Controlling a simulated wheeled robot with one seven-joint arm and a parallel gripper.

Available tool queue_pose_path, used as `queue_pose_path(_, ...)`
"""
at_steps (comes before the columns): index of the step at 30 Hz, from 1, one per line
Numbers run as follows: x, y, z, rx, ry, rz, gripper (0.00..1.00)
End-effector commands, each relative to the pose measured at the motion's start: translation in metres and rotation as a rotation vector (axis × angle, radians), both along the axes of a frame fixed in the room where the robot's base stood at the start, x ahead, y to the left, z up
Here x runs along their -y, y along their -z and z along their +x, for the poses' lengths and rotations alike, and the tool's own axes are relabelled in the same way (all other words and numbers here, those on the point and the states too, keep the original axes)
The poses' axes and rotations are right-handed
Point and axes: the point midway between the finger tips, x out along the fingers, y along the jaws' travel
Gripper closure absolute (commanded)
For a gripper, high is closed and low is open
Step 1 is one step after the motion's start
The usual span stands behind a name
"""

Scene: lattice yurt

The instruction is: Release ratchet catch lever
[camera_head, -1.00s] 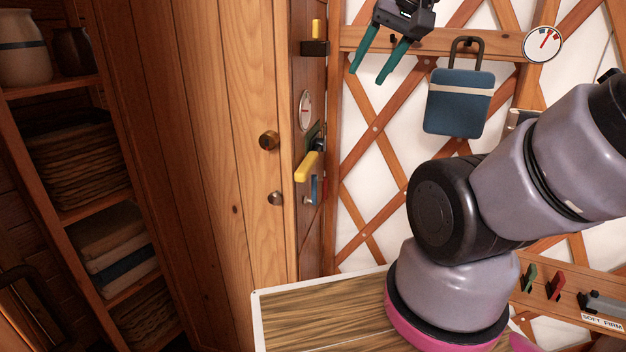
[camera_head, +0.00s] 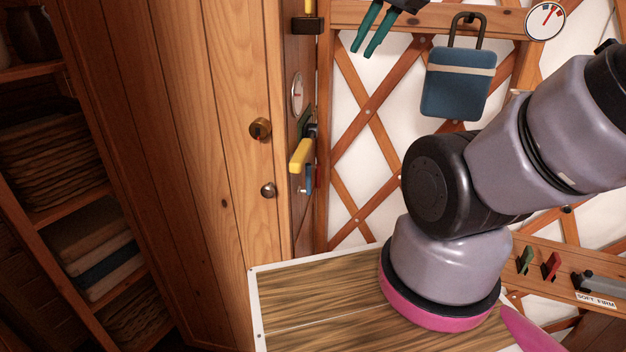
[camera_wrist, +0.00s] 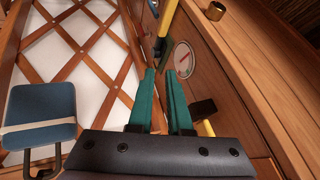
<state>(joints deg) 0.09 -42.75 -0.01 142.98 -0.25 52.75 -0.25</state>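A yellow-handled lever (camera_head: 300,155) sits on a dark green plate on the wooden panel beside the lattice wall. I cannot tell for certain that it is the ratchet catch lever. In the wrist view its yellow handle (camera_wrist: 168,17) shows at the top, beyond my fingertips. My gripper (camera_head: 364,53) has green fingers and is at the top of the head view, partly cut off. In the wrist view my gripper (camera_wrist: 164,72) shows a gap between its fingers, with nothing held. The fingertips look apart from the lever, though the distance is hard to judge.
A round gauge (camera_head: 297,94) and a blue handle (camera_head: 308,179) are near the lever. A black box with a yellow part (camera_head: 306,25) is above. A blue padlock-shaped item (camera_head: 458,85) hangs on the lattice. A wood-topped table (camera_head: 310,290) stands below; shelves (camera_head: 75,205) are left.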

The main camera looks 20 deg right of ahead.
Motion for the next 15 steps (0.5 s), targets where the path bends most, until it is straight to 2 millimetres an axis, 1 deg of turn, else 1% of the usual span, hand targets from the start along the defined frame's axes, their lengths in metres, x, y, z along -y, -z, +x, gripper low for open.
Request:
queue_pose_path(5, 0.001, 0.009, 0.016, -0.049, -0.026, -0.033, 1.0)
queue_pose_path(8, 0.003, 0.02, 0.034, -0.103, -0.06, -0.064, 1.0)
queue_pose_path(11, 0.006, 0.036, 0.054, -0.164, -0.108, -0.094, 1.0)
queue_pose_path(15, 0.012, 0.061, 0.081, -0.247, -0.183, -0.117, 1.0)
